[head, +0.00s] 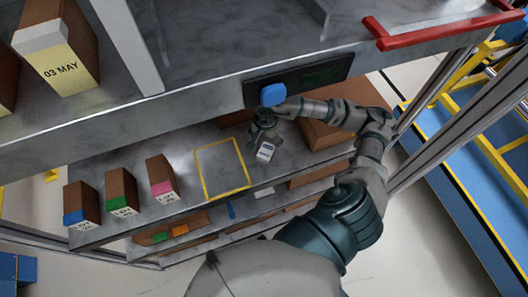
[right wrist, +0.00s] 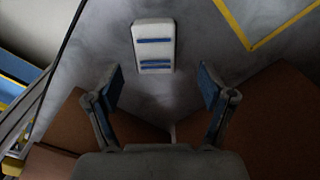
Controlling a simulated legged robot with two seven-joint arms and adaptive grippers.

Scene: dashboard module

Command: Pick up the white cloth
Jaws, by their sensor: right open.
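The white cloth (head: 265,151) lies on the grey shelf as a small folded rectangle. It shows in the right wrist view (right wrist: 153,47) as a white block with blue stripes, beyond the fingertips and slightly left of the middle between them. My right gripper (head: 263,131) is just behind the cloth in the head view, under the upper shelf's edge. In the right wrist view the right gripper (right wrist: 160,88) has its two fingers wide apart, with nothing between them. My left gripper is not in view.
A yellow taped rectangle (head: 222,168) lies left of the cloth. Several brown boxes with coloured labels (head: 121,192) stand further left. A brown box (head: 325,134) sits right of the cloth. The upper shelf's front edge (head: 190,97) is close to my right arm.

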